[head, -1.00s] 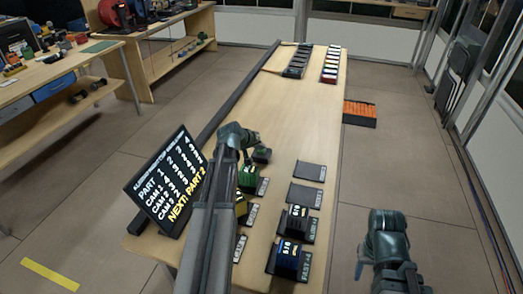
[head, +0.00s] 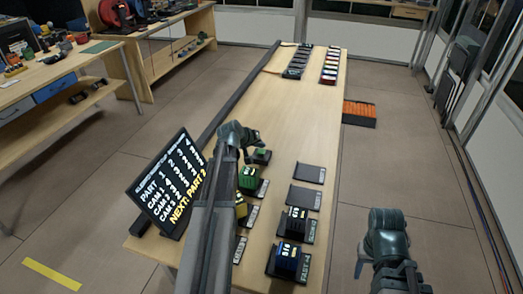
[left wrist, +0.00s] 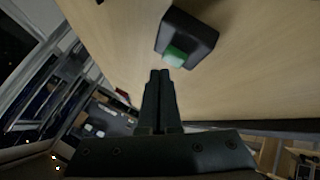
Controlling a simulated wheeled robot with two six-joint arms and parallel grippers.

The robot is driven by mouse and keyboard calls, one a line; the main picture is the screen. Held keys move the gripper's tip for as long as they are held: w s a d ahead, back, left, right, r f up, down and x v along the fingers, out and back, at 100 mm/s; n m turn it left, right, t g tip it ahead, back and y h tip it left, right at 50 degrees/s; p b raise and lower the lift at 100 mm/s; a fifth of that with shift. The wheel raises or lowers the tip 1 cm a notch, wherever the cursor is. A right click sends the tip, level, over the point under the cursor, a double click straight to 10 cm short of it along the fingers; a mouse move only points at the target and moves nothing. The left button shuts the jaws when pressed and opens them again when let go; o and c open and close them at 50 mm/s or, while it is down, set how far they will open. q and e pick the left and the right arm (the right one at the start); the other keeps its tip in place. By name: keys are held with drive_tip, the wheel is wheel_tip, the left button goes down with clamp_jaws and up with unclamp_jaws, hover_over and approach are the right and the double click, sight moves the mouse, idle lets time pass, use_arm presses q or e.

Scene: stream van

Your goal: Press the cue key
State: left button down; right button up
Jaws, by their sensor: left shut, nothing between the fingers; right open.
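The cue key appears to be a small dark box with a green top (head: 261,156) on the long table, just beyond the green block. It shows larger in the left wrist view (left wrist: 188,38), with its green button (left wrist: 175,56) facing the fingers. My left gripper (head: 254,139) is shut and empty, beside the box in the head view. In the left wrist view its closed fingertips (left wrist: 160,73) point at the box, just short of the button in the picture; contact cannot be made out. My right gripper (head: 386,240) is open, off the table's right side.
A tilted screen (head: 172,184) reading "NEXT: PART 2" stands left of my left arm. Several labelled pads, some bare (head: 311,173) and some with blocks (head: 288,257), lie at the table's near end. Rows of dark and white pieces lie far back; the table's middle is clear.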

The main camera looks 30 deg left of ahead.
sight(260, 153)
use_arm(q)
wheel_tip(260, 153, up, 5)
drive_tip(key=p, duration=0.5)
idle(0.3)
idle(0.5)
